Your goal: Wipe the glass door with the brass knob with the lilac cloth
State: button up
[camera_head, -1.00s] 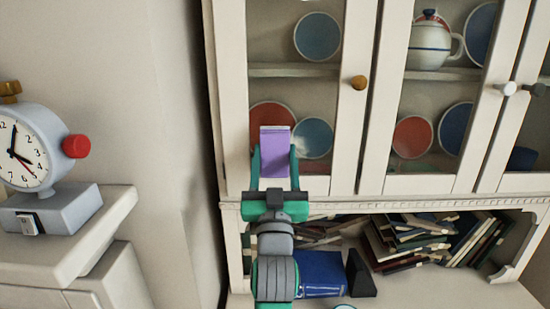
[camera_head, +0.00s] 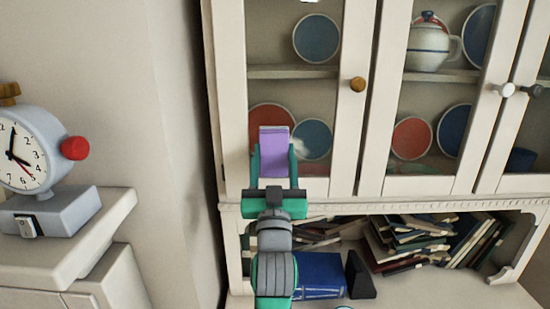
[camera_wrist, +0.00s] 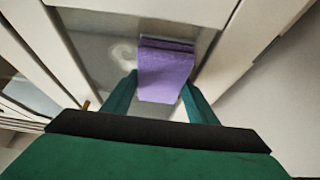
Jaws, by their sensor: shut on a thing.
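The lilac cloth (camera_head: 273,150) is a folded purple pad held upright between the fingers of my gripper (camera_head: 274,165). It also shows in the wrist view (camera_wrist: 165,75), between the green fingertips (camera_wrist: 160,95). The glass door (camera_head: 292,90) with the brass knob (camera_head: 357,84) is the left door of a cream cabinet. The cloth is in front of the lower left part of its pane. I cannot tell whether it touches the glass. A pale smudge (camera_wrist: 123,53) shows on the glass just left of the cloth in the wrist view.
Plates and a teapot (camera_head: 428,42) stand behind the glass doors. Books (camera_head: 415,240) fill the shelf below. A clock (camera_head: 28,160) stands on a ledge at left.

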jog(key=shift+w, duration=0.1)
jog(key=shift+d, duration=4.15)
jog(key=shift+w, duration=0.1)
jog(key=shift+a, duration=0.1)
jog(key=shift+w+a+f, duration=0.1)
jog(key=shift+a+f, duration=0.05)
jog(key=shift+a, duration=4)
